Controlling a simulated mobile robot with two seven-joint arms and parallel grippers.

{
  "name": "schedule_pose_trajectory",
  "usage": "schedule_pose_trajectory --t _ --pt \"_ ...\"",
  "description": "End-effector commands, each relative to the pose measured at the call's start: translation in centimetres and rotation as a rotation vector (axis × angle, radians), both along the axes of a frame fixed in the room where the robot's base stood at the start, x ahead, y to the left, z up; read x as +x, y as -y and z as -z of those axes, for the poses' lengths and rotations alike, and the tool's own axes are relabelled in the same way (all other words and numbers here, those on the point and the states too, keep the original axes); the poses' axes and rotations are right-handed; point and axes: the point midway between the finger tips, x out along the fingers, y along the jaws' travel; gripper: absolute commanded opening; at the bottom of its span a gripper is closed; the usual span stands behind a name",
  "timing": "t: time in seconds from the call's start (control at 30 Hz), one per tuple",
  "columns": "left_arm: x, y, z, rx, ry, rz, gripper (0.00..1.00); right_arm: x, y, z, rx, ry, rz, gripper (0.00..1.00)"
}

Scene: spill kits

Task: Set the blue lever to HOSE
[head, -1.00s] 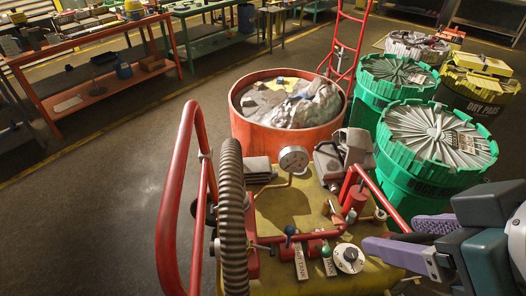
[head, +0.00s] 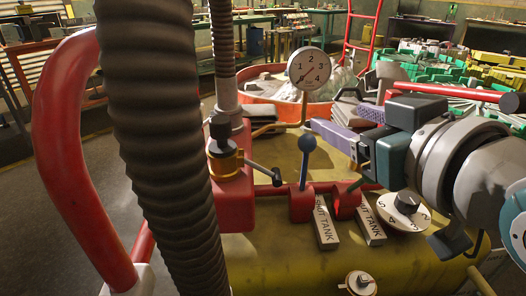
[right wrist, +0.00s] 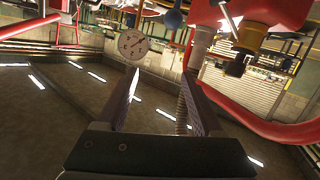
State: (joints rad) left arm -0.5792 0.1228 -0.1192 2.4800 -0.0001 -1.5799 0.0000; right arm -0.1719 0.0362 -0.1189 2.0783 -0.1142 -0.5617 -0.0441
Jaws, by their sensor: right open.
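The blue lever (head: 308,143) stands about upright on a red valve block (head: 301,204), its ball knob on top. A white tag (head: 326,222) reading "SHUT TANK" is in front of it; I cannot read HOSE. My right gripper (head: 331,117) comes in from the right, its purple fingers open, close to the right of the knob and pointing left. In the right wrist view the open fingers (right wrist: 159,76) have nothing between them that they touch, and a blue ball knob (right wrist: 173,18) shows beyond and above the tips. My left gripper is not in view.
A second lever with a tag (head: 367,220) is partly behind my right gripper. A white dial (head: 405,205), a pressure gauge (head: 310,69), a brass-fitted valve (head: 222,155) and a thick ribbed hose (head: 158,130) surround the levers. A red rail (head: 65,150) curves at the left.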

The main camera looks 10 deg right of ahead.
Motion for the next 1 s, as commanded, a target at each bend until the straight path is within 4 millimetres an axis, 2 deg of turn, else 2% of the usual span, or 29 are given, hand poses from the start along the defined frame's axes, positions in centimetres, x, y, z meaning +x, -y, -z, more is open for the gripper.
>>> schedule_pose_trajectory --t 0.03,0.2,0.3,0.4,0.57,1.0 --pt "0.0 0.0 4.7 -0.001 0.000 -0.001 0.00 0.6 -0.1 3.9 -0.002 0.036 -0.002 0.69" --pt "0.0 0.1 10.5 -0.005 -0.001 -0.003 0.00 1.9 -0.4 7.4 -0.004 0.147 -0.011 0.69" --pt "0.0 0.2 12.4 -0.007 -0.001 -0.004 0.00 2.3 -0.6 8.4 -0.006 0.191 -0.015 0.69" --pt "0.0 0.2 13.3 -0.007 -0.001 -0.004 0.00 2.6 -0.7 8.7 -0.006 0.217 -0.017 0.69" --pt "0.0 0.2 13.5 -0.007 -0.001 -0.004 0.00 3.3 -0.8 8.5 -0.007 0.231 -0.018 0.69" --pt "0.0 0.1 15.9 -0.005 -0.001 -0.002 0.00 10.3 -1.3 8.6 -0.008 0.228 -0.019 0.69"
